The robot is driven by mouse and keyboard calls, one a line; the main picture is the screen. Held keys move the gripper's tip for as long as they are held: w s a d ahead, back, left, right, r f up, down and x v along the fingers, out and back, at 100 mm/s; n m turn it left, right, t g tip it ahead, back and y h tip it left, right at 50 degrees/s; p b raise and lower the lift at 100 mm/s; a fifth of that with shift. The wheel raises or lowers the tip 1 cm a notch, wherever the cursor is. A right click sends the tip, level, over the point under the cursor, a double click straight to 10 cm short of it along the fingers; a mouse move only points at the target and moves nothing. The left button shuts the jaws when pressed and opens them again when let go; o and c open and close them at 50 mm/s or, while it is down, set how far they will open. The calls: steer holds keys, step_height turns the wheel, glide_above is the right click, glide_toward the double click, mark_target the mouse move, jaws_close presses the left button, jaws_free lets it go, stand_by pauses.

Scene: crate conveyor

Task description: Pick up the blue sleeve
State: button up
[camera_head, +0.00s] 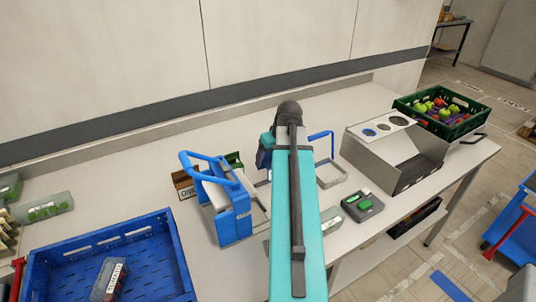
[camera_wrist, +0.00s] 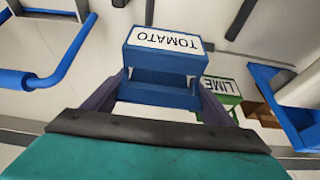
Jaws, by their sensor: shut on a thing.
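The blue sleeve (camera_wrist: 163,68), labelled TOMATO, is between the two fingers of my gripper (camera_wrist: 163,82) in the wrist view. My gripper is shut on it. The label reads upside down there, and open worktop shows behind it. In the head view my teal arm covers most of the gripper and I cannot make out the sleeve clearly. A green sleeve (camera_wrist: 222,86) labelled LIME stands just right of the held sleeve in the wrist view, partly behind a finger. A brown sleeve (camera_head: 185,184) stands farther left in the head view.
A blue device with a raised handle (camera_head: 232,213) stands close left of my arm. A blue-handled frame (camera_head: 329,178), a steel housing (camera_head: 372,160) and a small grey box with green (camera_head: 362,206) are to the right. A blue crate (camera_head: 150,226) and a green produce crate (camera_head: 410,108) are farther out.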

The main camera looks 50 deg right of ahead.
steer(key=shift+s+a+r+b, duration=0.1)
steer(key=shift+s+a+b, duration=0.2)
steer(key=shift+s, duration=0.4)
steer(key=shift+s+a+r+b, duration=0.1)
steer(key=shift+s+a, duration=0.35)
steer(key=shift+s, duration=0.25)
steer(key=shift+s+a+r+b, duration=0.15)
steer(key=shift+s+a, duration=0.2)
steer(key=shift+s, duration=0.35)
steer(key=shift+f, duration=0.1)
steer(key=shift+a, duration=0.1)
